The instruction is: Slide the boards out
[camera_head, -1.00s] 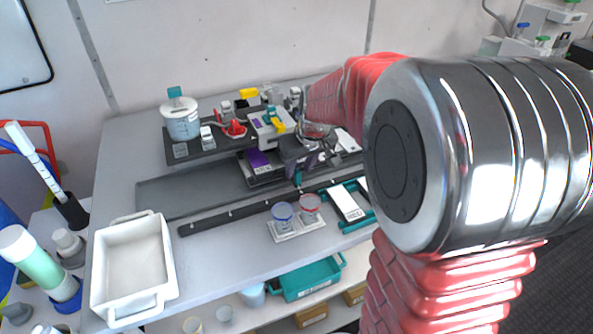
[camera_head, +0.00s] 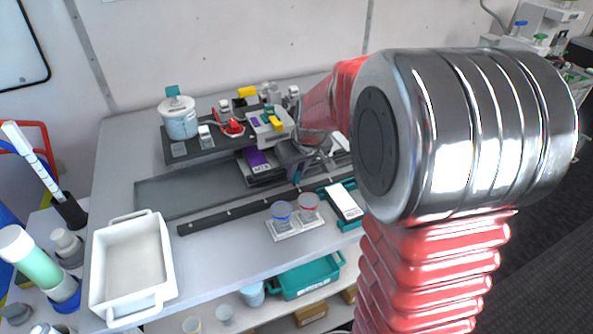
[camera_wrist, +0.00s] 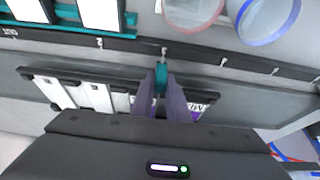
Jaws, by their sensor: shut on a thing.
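A dark carriage holds the boards on the bench. In the head view a board with a purple end (camera_head: 257,160) shows left of my gripper (camera_head: 298,173). In the wrist view white boards (camera_wrist: 68,92) lie in the carriage to the left of my fingers, and part of a purple, labelled board (camera_wrist: 200,106) shows to the right. My gripper (camera_wrist: 160,88) is shut on a small teal tab (camera_wrist: 161,76) at the carriage's edge, beside the dark rail. My gripper body hides the far part of the carriage and boards.
A dark rail with small pegs (camera_head: 225,217) runs along the front. A white tray (camera_head: 133,260) stands at left. The dark track (camera_head: 185,190) left of the carriage is clear.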

